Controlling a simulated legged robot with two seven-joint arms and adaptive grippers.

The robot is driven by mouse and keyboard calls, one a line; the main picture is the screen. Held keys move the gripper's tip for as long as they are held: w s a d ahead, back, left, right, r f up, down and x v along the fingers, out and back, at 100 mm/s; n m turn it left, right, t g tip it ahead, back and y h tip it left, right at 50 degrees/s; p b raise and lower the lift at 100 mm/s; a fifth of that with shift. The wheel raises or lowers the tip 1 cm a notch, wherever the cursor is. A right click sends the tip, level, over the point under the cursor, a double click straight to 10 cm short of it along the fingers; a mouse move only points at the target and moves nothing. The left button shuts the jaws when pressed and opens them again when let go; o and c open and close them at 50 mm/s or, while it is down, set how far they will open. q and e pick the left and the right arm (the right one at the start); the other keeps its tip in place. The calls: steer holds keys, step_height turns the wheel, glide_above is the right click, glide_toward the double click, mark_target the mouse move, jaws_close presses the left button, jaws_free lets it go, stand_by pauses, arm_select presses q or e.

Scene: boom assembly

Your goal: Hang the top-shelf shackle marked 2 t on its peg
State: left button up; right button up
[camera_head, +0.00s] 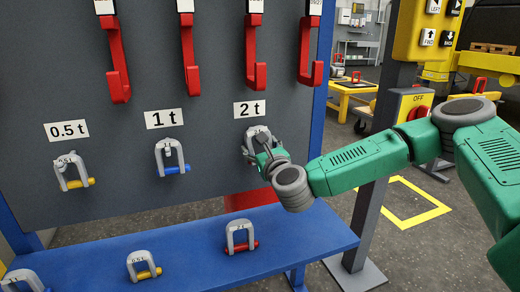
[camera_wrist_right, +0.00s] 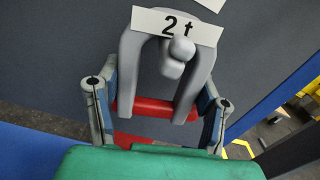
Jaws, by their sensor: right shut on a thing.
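The "2 t" board label (camera_head: 249,109) is just above. My left gripper is not in view.
Shackles hang under the 0.5 t (camera_head: 72,170) and 1 t (camera_head: 172,157) labels. Several red hooks (camera_head: 253,60) hang above. Several other shackles stand on the blue shelf (camera_head: 200,262) below, including one with a red pin (camera_head: 241,236).

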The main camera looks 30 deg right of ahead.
stand_by(0.4)
steer(key=o, duration=1.8)
steer(key=shift+f, duration=0.15)
steer(key=shift+s, duration=0.15)
steer(key=v, duration=1.1)
steer(key=shift+s, duration=0.35)
